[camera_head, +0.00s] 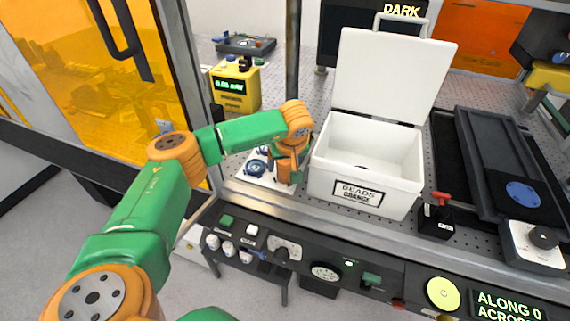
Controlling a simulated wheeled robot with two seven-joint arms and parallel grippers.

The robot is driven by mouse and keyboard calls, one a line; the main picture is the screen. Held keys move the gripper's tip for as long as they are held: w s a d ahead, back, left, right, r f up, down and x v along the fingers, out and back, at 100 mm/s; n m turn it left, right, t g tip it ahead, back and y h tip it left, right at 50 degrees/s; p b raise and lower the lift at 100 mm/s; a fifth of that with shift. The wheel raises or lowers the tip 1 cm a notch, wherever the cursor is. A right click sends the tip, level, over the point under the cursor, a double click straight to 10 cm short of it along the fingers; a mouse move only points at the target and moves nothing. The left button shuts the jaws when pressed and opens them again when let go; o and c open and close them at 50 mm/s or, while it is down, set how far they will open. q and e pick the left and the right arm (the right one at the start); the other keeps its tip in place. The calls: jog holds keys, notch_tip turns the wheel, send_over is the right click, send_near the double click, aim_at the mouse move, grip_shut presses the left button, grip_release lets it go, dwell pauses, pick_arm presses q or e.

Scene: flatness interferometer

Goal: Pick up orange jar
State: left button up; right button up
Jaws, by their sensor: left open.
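My left gripper (288,174) hangs down from the green and orange left arm, just left of the white box (365,165). It is open, with orange-brown fingers over the right end of a small white plate (240,172) with dark blue knobs. I cannot make out an orange jar as a separate thing; if one is at the fingers, the arm and its matching colour hide it. The white box stands with its lid up, has a label on its front that seems to read "BEADS ORANGE", and looks mostly empty inside. My right gripper is not in view.
A yellow meter (235,86) stands behind the plate, and a dark tool tray (244,43) lies further back. A black slide rail (500,160) and a red-handled black block (437,215) are right of the box. A control panel (330,272) runs along the front.

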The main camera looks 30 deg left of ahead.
pick_arm(q)
grip_shut()
